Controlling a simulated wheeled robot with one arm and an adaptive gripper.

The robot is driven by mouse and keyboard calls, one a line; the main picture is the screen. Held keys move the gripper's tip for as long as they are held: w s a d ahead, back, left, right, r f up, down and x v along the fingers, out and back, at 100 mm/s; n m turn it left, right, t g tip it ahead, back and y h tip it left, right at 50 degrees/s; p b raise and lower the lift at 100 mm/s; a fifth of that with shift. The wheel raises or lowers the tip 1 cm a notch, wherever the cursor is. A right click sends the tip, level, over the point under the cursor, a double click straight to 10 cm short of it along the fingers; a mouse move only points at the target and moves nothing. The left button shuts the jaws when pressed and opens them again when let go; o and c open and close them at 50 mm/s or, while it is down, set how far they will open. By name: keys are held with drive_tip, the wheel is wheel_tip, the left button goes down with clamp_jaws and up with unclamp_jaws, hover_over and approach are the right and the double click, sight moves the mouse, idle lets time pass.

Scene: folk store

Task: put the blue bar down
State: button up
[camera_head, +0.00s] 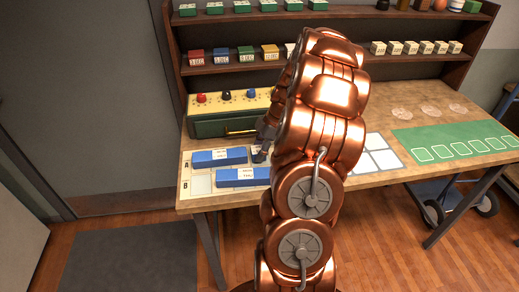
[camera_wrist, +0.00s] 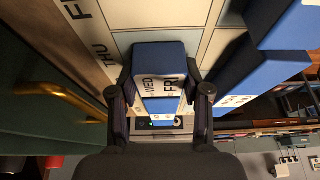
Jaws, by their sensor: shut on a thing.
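My gripper (camera_head: 262,148) is low over the right end of the upper row of a lettered board at the table's left. In the wrist view its two fingers (camera_wrist: 160,92) are shut on a blue bar (camera_wrist: 160,54) with a white day label, close to the board (camera_wrist: 135,15). I cannot tell whether that bar touches the board. In the head view my gripper and arm largely hide it. Another blue bar (camera_head: 217,158) lies in row A, left of my gripper. One more blue bar (camera_head: 242,177) lies in row B, in front.
A green box (camera_head: 222,126) with knobs and a brass handle stands right behind the board. Shelves (camera_head: 228,68) with small boxes rise behind the table. In the wrist view, blue bars (camera_wrist: 235,72) lie close right of the fingers. My arm hides the table's middle.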

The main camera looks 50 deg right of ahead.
drive_tip(key=shift+f, duration=0.15)
drive_tip(key=o, duration=1.2)
drive_tip(key=b+v, duration=0.3)
drive_tip(key=v, duration=0.9)
